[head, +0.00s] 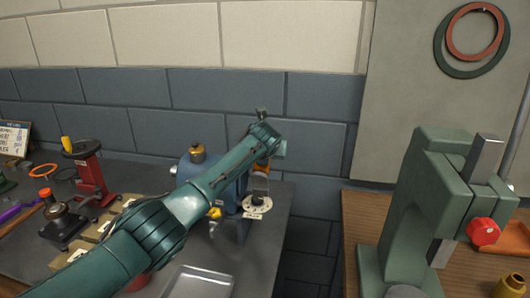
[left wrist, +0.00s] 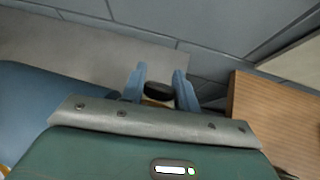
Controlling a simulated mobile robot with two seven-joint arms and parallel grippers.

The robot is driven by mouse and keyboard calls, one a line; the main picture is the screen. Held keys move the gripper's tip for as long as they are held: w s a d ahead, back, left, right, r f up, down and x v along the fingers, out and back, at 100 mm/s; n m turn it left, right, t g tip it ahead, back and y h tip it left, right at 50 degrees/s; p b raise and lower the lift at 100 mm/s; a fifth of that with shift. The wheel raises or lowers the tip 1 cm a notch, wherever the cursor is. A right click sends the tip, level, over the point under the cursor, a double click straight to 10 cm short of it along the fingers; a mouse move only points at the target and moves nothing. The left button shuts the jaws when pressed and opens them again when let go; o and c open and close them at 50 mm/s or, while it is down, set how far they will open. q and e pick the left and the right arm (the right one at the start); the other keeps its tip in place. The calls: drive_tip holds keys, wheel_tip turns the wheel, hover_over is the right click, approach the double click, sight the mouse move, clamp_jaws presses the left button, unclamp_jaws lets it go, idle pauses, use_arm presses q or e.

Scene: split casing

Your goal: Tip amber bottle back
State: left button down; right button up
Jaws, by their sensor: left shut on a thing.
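The amber bottle (head: 262,166) shows in the head view as a small orange-brown patch under my left gripper (head: 266,150), above the right end of the bench. In the left wrist view my left gripper (left wrist: 160,72) has its two blue fingers on either side of the bottle's black cap (left wrist: 158,90), with a little amber (left wrist: 154,103) below it. The gripper is shut on the bottle. Most of the bottle is hidden by the gripper and arm, so I cannot tell its tilt. My right gripper is not in view.
A blue casing (head: 238,186) with a brass cap (head: 197,153) stands behind my left forearm. A pale round plate (head: 257,206) lies just below the bottle. A green press (head: 405,215) stands on the wooden bench at right, across a gap. A metal tray (head: 190,283) lies in front.

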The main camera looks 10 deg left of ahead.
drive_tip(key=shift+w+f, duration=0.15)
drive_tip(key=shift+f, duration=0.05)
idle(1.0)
